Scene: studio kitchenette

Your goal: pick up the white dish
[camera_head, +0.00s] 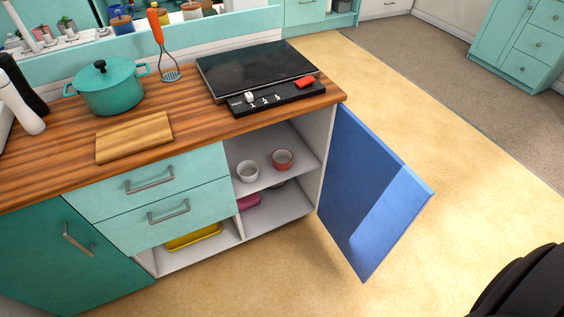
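The white dish (247,172) is a small round bowl standing upright on the upper shelf of the open cabinet under the counter. A red dish (282,159) of similar size stands to its right and a little further back, apart from it. Neither of my grippers is in view. A black rounded part at the lower right edge looks like part of my own body.
The blue cabinet door (375,190) stands open to the right of the shelf. Above is the wooden counter (60,165) with a teal pot (108,88) and a cooktop (255,70). A pink item (248,201) and a yellow tray (194,238) lie below. The floor in front is clear.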

